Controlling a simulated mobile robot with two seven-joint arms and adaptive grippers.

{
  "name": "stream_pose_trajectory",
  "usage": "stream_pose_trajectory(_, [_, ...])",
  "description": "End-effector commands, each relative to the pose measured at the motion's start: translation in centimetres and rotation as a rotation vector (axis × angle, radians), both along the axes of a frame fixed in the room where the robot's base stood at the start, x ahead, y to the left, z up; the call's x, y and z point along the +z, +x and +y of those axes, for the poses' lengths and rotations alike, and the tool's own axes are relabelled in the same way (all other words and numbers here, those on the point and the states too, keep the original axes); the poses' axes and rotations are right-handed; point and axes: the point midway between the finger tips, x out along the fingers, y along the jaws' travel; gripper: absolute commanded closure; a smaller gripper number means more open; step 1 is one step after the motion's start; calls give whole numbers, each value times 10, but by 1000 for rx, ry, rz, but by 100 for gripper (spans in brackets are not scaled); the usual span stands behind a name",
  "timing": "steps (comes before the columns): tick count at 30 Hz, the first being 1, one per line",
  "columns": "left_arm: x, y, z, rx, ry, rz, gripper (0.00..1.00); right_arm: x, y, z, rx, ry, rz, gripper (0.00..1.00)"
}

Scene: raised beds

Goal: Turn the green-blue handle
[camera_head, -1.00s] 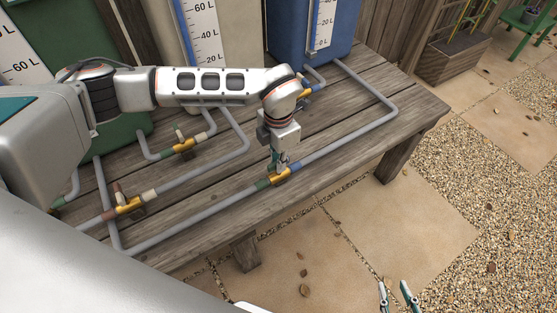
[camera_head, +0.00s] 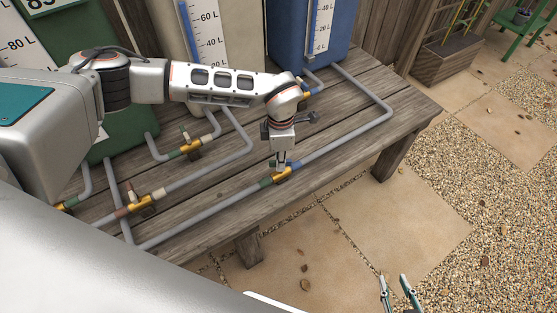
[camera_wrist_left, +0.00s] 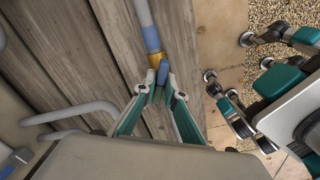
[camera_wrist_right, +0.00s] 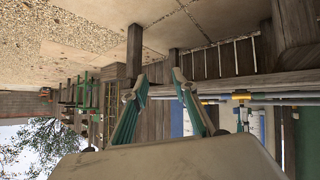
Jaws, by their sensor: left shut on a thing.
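The green-blue valve is a brass fitting (camera_head: 283,176) on the front grey pipe, with a green band (camera_head: 266,182) on its left and a blue band (camera_head: 296,166) on its right. My left gripper (camera_head: 281,165) points down onto it and is shut on its handle. In the left wrist view the handle's blue part (camera_wrist_left: 163,72) shows between the fingertips, above the brass body (camera_wrist_left: 155,60); the fingers hide the rest. My right gripper (camera_head: 396,284) is open and empty, away from the table; its spread fingers show in the right wrist view (camera_wrist_right: 158,92).
Other brass valves (camera_head: 190,148) and (camera_head: 143,204) sit on nearby pipes, left of my left gripper. Another valve (camera_head: 312,89) is behind it. Green, cream and blue tanks (camera_head: 345,20) stand at the back. The wooden table (camera_head: 365,150) is clear to the right.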

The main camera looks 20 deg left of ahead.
Motion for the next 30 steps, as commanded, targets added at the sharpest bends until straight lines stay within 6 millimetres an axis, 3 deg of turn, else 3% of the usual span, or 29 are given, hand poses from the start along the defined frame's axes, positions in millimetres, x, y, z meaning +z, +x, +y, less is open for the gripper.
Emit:
stream_pose_trajectory(6, [4, 1, 0, -205, 3, -3, 100, -1, -9, -1, -6, 0, 20, 72])
stream_pose_trajectory(30, [0, 0, 0, -907, 2, 0, 100, 18, -2, 4, -3, 21, -2, 72])
